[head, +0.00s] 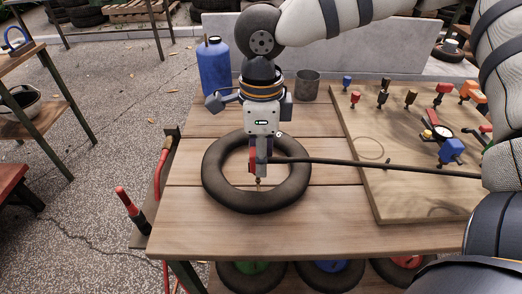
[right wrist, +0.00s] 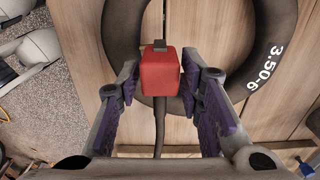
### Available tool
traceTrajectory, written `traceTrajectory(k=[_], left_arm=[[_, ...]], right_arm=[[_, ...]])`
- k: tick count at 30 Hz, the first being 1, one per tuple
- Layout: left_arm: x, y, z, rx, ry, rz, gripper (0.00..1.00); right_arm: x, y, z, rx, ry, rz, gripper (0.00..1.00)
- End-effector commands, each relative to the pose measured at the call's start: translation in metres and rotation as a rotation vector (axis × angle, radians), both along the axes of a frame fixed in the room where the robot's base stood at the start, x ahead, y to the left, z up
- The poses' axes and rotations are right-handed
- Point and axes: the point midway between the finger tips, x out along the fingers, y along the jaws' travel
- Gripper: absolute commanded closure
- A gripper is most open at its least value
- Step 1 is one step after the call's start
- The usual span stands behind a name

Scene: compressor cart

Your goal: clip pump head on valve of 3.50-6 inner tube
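The 3.50-6 inner tube (head: 222,188) lies flat on the wooden bench; its printed size shows in the right wrist view (right wrist: 272,65). Its small brass valve (head: 259,183) stands up at the inside of the ring's near part. My right gripper (head: 260,170) points down over the ring, just above the valve. It is shut on the red pump head (right wrist: 160,74), which sits between the purple-padded fingers and has a dark tab. The pump head also shows in the head view (head: 252,159). Whether it touches the valve is hidden. My left gripper is not in view.
The black hose (head: 380,166) runs right from the pump head across a wooden board (head: 400,207) with several coloured fittings. A blue bottle (head: 214,68) and a metal cup (head: 306,86) stand at the back. The bench's front strip (head: 300,238) is clear.

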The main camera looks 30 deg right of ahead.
Motion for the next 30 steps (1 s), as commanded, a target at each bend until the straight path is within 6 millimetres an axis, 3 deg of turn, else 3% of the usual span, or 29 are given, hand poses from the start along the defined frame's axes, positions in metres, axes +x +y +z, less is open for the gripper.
traceTrajectory(k=[11, 24, 30], left_arm=[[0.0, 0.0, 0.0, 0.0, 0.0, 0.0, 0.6], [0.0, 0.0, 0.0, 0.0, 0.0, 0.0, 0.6], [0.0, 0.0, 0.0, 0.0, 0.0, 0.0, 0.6]], right_arm=[[0.0, 0.0, 0.005, 0.0, -0.001, 0.0, 0.52], [0.0, 0.0, 0.107, 0.001, -0.004, 0.0, 0.52], [-0.001, 0.0, 0.121, 0.0, 0.0, 0.0, 0.52]])
